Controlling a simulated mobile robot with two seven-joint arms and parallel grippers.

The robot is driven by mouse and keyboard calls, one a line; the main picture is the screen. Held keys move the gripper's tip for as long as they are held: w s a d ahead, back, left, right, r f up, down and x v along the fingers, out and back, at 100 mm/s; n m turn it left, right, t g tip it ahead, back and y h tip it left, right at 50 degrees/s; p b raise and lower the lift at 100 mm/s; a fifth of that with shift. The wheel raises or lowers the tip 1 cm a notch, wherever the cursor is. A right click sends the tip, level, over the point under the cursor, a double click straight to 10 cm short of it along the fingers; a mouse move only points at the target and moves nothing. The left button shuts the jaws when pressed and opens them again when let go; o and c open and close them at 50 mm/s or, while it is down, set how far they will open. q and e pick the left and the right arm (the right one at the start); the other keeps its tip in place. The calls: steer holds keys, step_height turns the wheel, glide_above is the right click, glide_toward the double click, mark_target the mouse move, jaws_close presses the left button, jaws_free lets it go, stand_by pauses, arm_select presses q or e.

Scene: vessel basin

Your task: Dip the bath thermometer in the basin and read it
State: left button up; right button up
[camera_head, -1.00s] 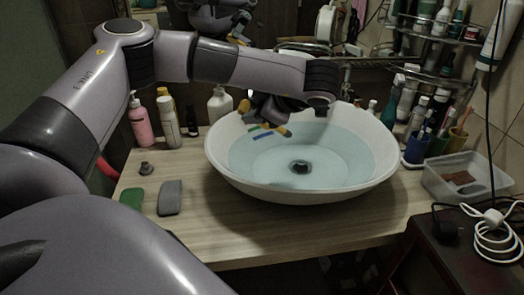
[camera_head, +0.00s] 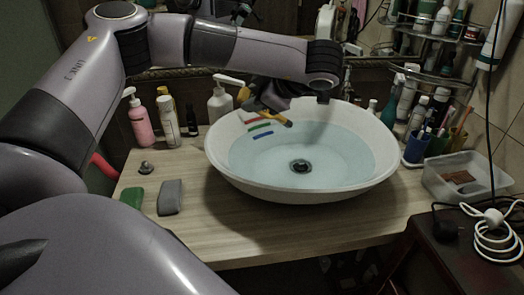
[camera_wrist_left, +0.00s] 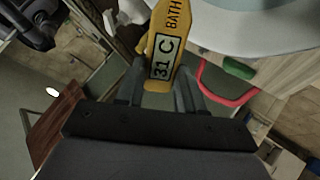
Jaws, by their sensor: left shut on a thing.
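The white basin (camera_head: 225,168) holds clear water (camera_head: 335,150) with a dark drain at its bottom. My left gripper (camera_head: 266,104) is over the basin's back left part, shut on the yellow bath thermometer (camera_head: 283,121). The gripper hides much of the thermometer in the head view. Red, green and blue marks (camera_head: 259,127) show on the basin's inner left wall. My right gripper is out of view.
A pink pump bottle (camera_head: 141,122), a white pump bottle (camera_head: 220,104) and other bottles stand behind left. A green block (camera_head: 132,197) and grey block (camera_head: 170,197) lie at the left. A blue cup (camera_head: 416,148) and clear box (camera_head: 465,185) are at the right.

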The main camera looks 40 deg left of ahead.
arm_select(q)
steer(key=shift+r, duration=0.15)
stand_by(0.3)
steer(key=shift+r, duration=1.4)
